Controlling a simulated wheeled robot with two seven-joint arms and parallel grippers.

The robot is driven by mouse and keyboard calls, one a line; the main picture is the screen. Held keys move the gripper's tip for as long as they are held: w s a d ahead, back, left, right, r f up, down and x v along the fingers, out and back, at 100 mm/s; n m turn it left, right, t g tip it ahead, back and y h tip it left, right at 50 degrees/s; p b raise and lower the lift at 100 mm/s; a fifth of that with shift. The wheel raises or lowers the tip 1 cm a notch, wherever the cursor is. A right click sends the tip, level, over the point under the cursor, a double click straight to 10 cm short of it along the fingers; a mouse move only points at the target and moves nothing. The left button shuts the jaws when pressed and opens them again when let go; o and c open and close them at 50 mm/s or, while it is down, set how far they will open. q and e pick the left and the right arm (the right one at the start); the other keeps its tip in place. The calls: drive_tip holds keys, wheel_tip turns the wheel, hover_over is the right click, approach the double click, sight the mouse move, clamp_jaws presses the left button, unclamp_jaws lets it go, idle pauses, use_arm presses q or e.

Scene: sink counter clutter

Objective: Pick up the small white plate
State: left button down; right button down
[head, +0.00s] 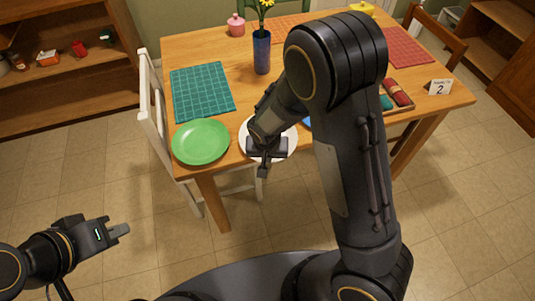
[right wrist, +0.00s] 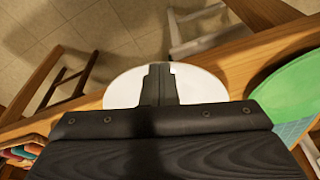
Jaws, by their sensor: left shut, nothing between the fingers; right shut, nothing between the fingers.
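The small white plate (head: 290,150) lies near the front edge of the wooden table, just right of a green plate (head: 201,142). My right gripper (head: 264,172) is shut and empty, over the front part of the white plate; the head view does not show whether it touches. In the right wrist view, its shut fingers (right wrist: 159,72) stand in front of the white plate (right wrist: 122,91), hiding its middle. My left gripper (head: 120,230) is shut and empty, low at the left, over the floor and away from the table.
A blue vase (head: 262,52) with yellow flowers stands behind the white plate. A teal placemat (head: 202,91) lies at the left. A tray of rolled napkins (head: 397,92) and a number card (head: 439,87) are at the right. A white chair (head: 151,120) stands at the table's left.

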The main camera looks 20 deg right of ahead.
use_arm(q)
drive_tip(key=shift+f, duration=0.2)
use_arm(e)
drive_tip(key=shift+s+a, duration=0.2)
drive_tip(key=shift+s, duration=0.45)
